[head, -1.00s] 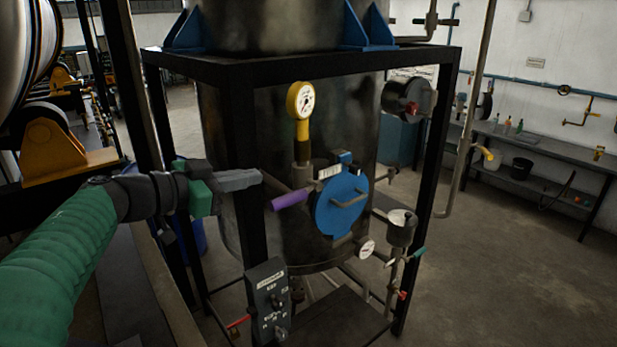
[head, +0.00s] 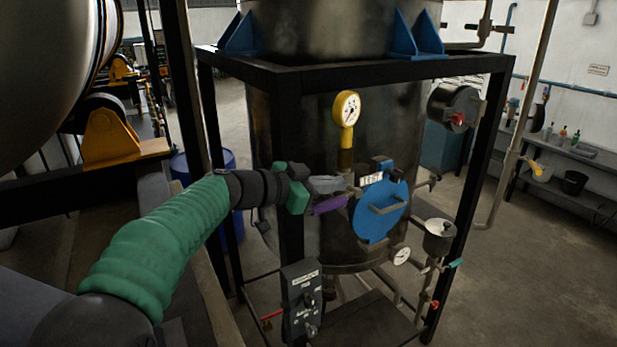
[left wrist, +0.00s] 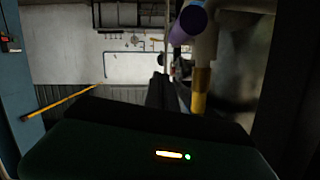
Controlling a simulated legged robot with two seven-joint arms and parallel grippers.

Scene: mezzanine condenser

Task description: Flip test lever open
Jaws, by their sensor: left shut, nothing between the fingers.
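The lever with the purple grip (head: 329,205) sticks out to the left from the valve beside the round blue cover (head: 380,220). A white label reading TEST (head: 371,179) is above the cover. My left gripper (head: 338,184) is shut and empty. In the head view its grey fingers lie just above the purple grip and partly overlap it; I cannot tell whether they touch. In the left wrist view the purple grip (left wrist: 188,22) shows end-on at the top. My right gripper is not in view.
A yellow gauge (head: 347,108) stands on its stem above the lever. A control box (head: 301,298) hangs below. A small dial (head: 401,256) and a cup-like fitting (head: 438,238) are at lower right.

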